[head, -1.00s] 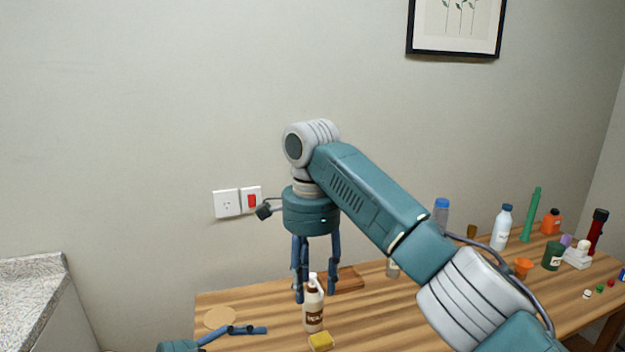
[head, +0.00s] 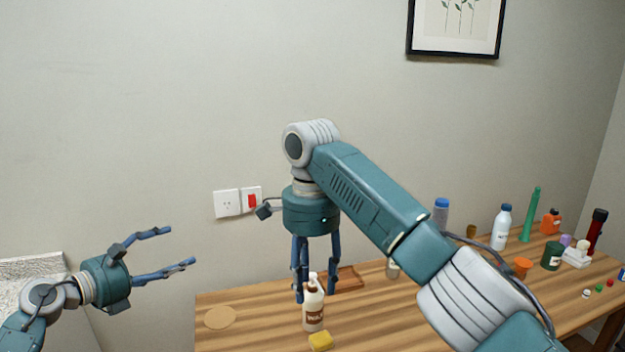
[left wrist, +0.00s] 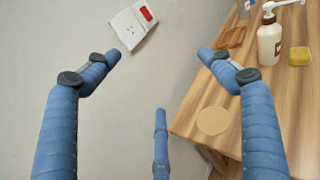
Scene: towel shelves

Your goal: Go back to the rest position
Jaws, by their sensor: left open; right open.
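My left gripper (head: 182,247) is open and empty in the head view, raised at the left of the wooden table and pointing right. Its blue fingers (left wrist: 160,60) also show spread apart in the left wrist view, with nothing between them. My right gripper (head: 316,290) points down over the table, open, its fingers apart behind the white pump bottle (head: 313,312). The bottle stands upright on the table, also seen in the left wrist view (left wrist: 270,42). I cannot tell whether the right fingers touch it.
The wooden table (head: 265,325) holds a yellow sponge (head: 321,341), a round tan disc (head: 220,317) and a brown tray (head: 348,279). Several bottles and small items stand at its right end. A stone counter (head: 35,267) is at the left; a wall socket (head: 228,203) is behind.

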